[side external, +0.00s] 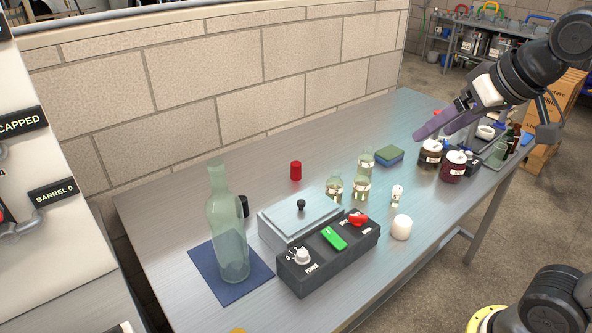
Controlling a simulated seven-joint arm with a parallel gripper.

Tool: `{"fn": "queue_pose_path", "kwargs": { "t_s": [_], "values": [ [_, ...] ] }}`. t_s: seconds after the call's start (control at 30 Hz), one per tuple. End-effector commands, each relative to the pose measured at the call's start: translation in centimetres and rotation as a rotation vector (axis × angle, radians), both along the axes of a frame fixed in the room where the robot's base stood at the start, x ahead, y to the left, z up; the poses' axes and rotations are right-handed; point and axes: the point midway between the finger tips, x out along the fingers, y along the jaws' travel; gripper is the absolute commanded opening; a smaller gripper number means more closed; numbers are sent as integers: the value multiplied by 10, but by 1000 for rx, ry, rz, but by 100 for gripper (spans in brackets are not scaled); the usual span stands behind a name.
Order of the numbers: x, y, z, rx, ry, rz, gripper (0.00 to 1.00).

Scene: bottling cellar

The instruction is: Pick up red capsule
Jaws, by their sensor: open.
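A small red capsule (296,171) stands upright on the metal table, near the wall and left of the middle of the table. My gripper (484,128) is at the upper right, over the far right end of the table, well apart from the red capsule. I see nothing held between the jaws. Part of another red thing (438,112) shows behind the gripper, mostly hidden.
A tall clear bottle (228,230) stands on a blue mat (203,264). A grey lidded box (285,221) and a dark control box (318,267) are in front of the capsule. Small bottles (361,188), a sponge (389,155) and dark jars (453,167) stand to its right.

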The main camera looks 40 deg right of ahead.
Motion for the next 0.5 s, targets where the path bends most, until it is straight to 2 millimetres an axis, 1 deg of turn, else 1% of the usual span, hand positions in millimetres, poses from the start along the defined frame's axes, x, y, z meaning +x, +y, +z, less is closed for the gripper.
{"fn": "queue_pose_path", "kwargs": {
  "t_s": [0.03, 0.07, 0.1, 0.17, 0.2, 0.23, 0.27, 0.3, 0.37, 0.4, 0.47, 0.5],
  "values": [
    [21, -1, 10, 5, -2, -17, 82],
    [33, -2, 15, 9, -4, -28, 82],
    [49, -4, 21, 12, -6, -42, 82],
    [76, -5, 28, 17, -9, -64, 82],
    [93, -7, 32, 22, -10, -78, 82],
    [107, -7, 34, 24, -10, -88, 82],
    [120, -8, 35, 26, -9, -98, 82],
    [138, -10, 35, 28, -6, -109, 82],
    [164, -11, 33, 32, -3, -127, 82],
    [182, -12, 31, 34, 1, -138, 82],
    [208, -14, 24, 36, 7, -153, 82],
    [225, -15, 19, 35, 12, -163, 82]
  ]
}}
